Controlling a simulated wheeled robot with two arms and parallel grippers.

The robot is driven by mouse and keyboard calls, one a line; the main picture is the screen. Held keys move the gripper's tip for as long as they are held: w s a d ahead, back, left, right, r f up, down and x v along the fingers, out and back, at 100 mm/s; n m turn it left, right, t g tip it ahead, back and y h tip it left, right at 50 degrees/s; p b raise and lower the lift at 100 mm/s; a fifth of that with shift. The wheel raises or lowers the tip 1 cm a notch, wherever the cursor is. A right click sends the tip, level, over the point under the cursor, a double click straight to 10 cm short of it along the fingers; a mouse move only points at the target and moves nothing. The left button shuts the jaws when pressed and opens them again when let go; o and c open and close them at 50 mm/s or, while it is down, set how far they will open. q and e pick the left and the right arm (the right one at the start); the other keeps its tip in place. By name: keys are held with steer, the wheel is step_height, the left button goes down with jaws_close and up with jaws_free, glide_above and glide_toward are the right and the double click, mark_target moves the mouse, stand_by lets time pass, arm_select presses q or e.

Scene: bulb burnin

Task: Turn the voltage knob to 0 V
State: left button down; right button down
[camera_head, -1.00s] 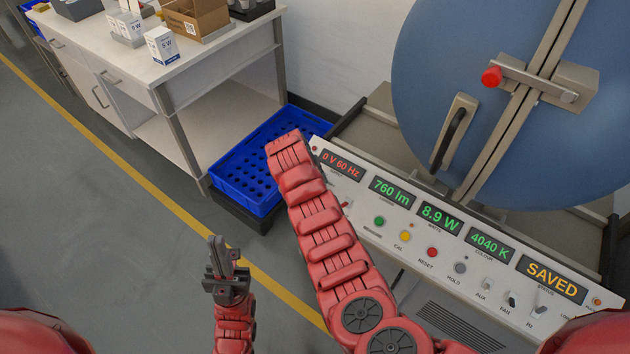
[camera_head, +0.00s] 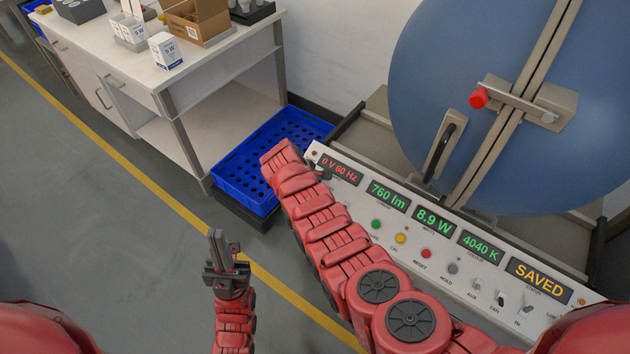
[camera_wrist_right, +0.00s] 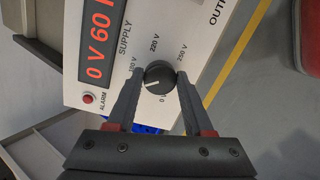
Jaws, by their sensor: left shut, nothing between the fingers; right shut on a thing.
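The black voltage knob (camera_wrist_right: 159,76) shows in the right wrist view on the white panel, ringed by voltage marks. Its white pointer line lies on the side towards the 0 V mark, which a finger partly hides. My right gripper (camera_wrist_right: 155,82) is shut on the knob, one finger on each side. In the head view my right arm hides the knob. The supply display (camera_head: 339,168) reads 0 V 60 Hz in red; it also shows in the right wrist view (camera_wrist_right: 98,45). My left gripper (camera_head: 220,240) is shut and empty, over the floor left of the panel.
The panel has green displays, an orange SAVED display (camera_head: 539,281), coloured buttons and toggle switches. A blue sphere (camera_head: 430,90) with a red-tipped latch (camera_head: 478,98) stands behind it. A blue crate (camera_head: 238,189) lies left of the panel, beside a white bench (camera_head: 150,72).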

steer(key=shift+r+n, duration=0.1)
steer(key=shift+n, duration=0.8)
steer(key=shift+a+n, duration=0.15)
steer(key=shift+n, duration=0.35)
steer(key=shift+w, duration=0.1)
